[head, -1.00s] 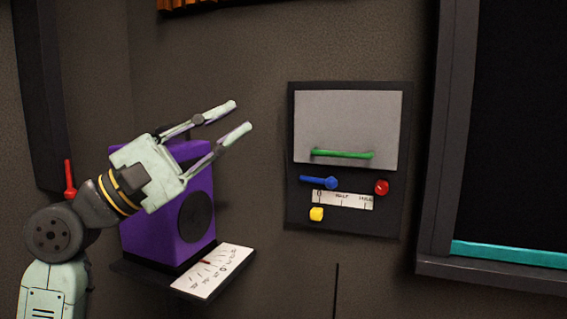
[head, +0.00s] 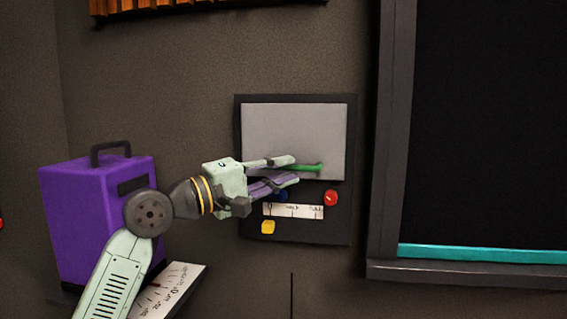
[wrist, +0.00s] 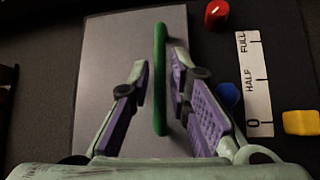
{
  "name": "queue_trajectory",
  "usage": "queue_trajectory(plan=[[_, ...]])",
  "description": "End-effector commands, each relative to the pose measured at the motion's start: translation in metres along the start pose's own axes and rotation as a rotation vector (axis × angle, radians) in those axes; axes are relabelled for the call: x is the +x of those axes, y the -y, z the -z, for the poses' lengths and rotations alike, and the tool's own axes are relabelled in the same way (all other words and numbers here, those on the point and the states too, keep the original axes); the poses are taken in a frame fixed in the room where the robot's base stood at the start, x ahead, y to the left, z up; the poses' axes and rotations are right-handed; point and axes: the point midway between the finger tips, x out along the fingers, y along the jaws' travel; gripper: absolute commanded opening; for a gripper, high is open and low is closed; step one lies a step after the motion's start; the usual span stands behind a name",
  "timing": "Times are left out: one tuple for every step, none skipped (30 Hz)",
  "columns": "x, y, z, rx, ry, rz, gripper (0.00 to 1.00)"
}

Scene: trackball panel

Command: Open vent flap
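The vent flap (head: 292,125) is a flat grey plate in a dark panel on the wall. It looks closed, flush with the panel. Its green bar handle (head: 313,168) runs across its lower part. My gripper (head: 294,168) is at the handle, one finger above it and one below; the left part of the bar is hidden by the fingers. In the wrist view the green handle (wrist: 160,110) stands between the two parted fingers of my gripper (wrist: 160,62), with the grey flap (wrist: 105,70) behind. A gap shows on the left side; the right finger is very close to the bar.
Below the flap are a red knob (head: 331,197), a white scale (head: 310,211), a yellow button (head: 268,227) and a blue lever (wrist: 229,94), mostly hidden by my fingers in the head view. A purple box (head: 85,215) stands left. A dark framed panel (head: 389,130) is right.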

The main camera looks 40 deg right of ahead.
Motion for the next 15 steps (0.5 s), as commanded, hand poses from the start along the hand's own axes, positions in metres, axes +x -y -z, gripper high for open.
queue_trajectory(plan=[[0.0039,-0.0011,0.0,-0.001,0.001,0.0,0.18],[0.0054,-0.0008,0.0,-0.001,0.001,0.0,0.18],[0.0069,-0.0005,0.0,-0.001,0.0,0.0,0.18],[0.0077,-0.0002,0.0,-0.001,0.0,0.0,0.18],[0.0082,0.0,0.0,-0.001,0.0,0.0,0.18],[0.0086,0.0002,0.0001,-0.001,0.0,0.0,0.18],[0.0087,0.0003,0.0001,-0.001,0.0,0.0,0.18],[0.0086,0.0004,0.0001,-0.001,-0.001,0.0,0.18],[0.0085,0.0005,0.0001,-0.001,-0.001,0.0,0.18],[0.0085,0.0004,0.0001,-0.001,-0.001,0.0,0.18],[0.0085,0.0004,0.0001,-0.001,0.0,0.0,0.18],[0.0084,0.0004,0.0001,-0.001,0.0,0.0,0.17],[0.0084,0.0004,0.0001,-0.001,0.0,0.0,0.15],[0.0083,0.0004,0.0001,-0.001,0.0,0.0,0.14],[0.0083,0.0004,0.0001,-0.001,0.0,0.0,0.11]])
